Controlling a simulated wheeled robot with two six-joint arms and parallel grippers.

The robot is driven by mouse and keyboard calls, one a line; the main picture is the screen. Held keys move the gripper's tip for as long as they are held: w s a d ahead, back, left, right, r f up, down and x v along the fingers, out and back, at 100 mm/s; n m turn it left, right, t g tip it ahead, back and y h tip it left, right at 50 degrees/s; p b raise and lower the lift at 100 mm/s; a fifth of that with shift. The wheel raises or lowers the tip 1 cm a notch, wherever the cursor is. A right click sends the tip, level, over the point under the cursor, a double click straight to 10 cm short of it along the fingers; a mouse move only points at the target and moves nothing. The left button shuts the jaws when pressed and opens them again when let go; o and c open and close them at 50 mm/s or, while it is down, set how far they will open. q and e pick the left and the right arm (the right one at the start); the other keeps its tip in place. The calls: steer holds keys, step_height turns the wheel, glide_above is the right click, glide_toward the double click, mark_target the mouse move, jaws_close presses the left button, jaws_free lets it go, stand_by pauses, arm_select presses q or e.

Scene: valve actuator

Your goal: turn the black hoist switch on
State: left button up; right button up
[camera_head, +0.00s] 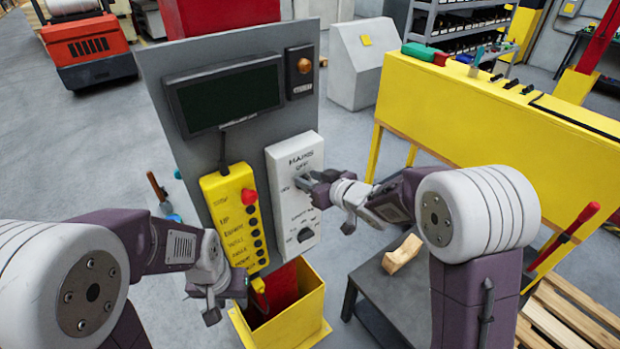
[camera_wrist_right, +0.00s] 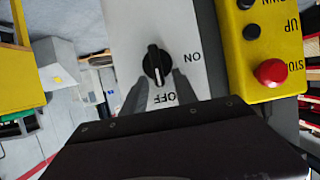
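A white switch box (camera_head: 292,160) marked MAINS is on the upright grey panel (camera_head: 160,75). A lower black rotary switch (camera_head: 305,236) shows on it; its small label is unreadable. My right gripper (camera_head: 303,182) covers the upper switch there. In the right wrist view, upside down, that black knob (camera_wrist_right: 156,65) stands between ON and OFF lettering, its grip roughly upright in the picture. My right gripper (camera_wrist_right: 160,82) is open, fingers on either side of the knob's OFF end; contact cannot be told. My left gripper (camera_head: 215,300) is low beside the yellow pendant; its opening is unclear.
The yellow pendant (camera_head: 232,225) with a red stop button hangs left of the white box. A yellow bin (camera_head: 310,300) stands below. A dark table (camera_head: 405,290) with a wooden block (camera_head: 402,253) and a yellow bench (camera_head: 480,120) are to the right.

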jaws_close()
steer(key=shift+s+a+f+n+t+h+b, duration=0.5)
steer(key=shift+n+t+b, duration=1.1)
steer(key=shift+b, duration=5.45)
steer(key=shift+s+a+f+n+t+h+b, duration=0.15)
steer(key=shift+a+f+n+t+h+b, duration=0.45)
steer(key=shift+n+b, duration=4.3)
steer(key=shift+s+a+f+t+h+b, duration=0.3)
steer(key=shift+f+t+h+b, duration=0.45)
steer(key=shift+b, duration=8.45)
steer(key=shift+r, duration=0.2)
steer(key=shift+t, duration=0.25)
